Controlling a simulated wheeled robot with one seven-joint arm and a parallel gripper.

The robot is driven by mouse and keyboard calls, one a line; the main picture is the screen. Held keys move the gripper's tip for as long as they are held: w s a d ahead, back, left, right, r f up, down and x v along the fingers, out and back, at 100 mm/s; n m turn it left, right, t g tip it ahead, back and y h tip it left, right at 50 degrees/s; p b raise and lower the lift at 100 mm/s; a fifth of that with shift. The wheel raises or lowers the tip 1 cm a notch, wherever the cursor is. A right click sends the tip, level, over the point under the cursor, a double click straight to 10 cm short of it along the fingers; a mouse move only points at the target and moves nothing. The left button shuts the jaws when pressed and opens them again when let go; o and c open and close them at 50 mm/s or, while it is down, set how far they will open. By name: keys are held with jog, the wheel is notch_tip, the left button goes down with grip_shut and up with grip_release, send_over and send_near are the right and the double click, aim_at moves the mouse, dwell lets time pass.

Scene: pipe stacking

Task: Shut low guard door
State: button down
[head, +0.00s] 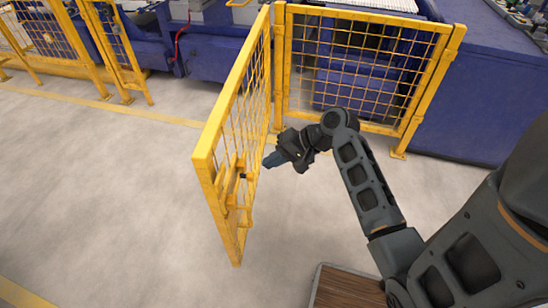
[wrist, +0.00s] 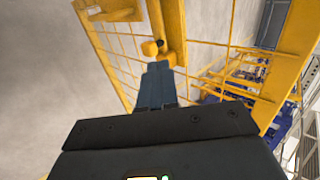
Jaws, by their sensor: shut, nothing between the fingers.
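The low guard door (head: 208,178) is a yellow-framed mesh panel standing open, swung out toward me from the fixed fence. Its hinged edge is at the post near the top middle of the head view. A yellow latch or handle piece (head: 237,180) sits on the door near its free edge; it also shows in the wrist view (wrist: 150,48). My gripper (head: 272,160) is shut and empty, just right of the door's mesh, its blue fingertips pointing at the door. In the wrist view the fingers (wrist: 157,82) end close to the latch piece; whether they touch it I cannot tell.
A fixed yellow mesh fence panel (head: 365,62) stands behind, ending at a post (head: 428,90) on the right. Blue machinery (head: 480,100) is beyond it. More yellow fencing (head: 112,50) is at the left. The grey floor left of the door is clear.

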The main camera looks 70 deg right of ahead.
aim_at(233, 173)
jog(key=x, duration=0.2)
jog(key=w+r+x, duration=0.1)
jog(key=x, duration=0.5)
jog(key=shift+w+a+r, duration=0.2)
jog(key=shift+w, duration=0.05)
jog(key=shift+w+a, duration=0.1)
jog(key=shift+w, duration=0.45)
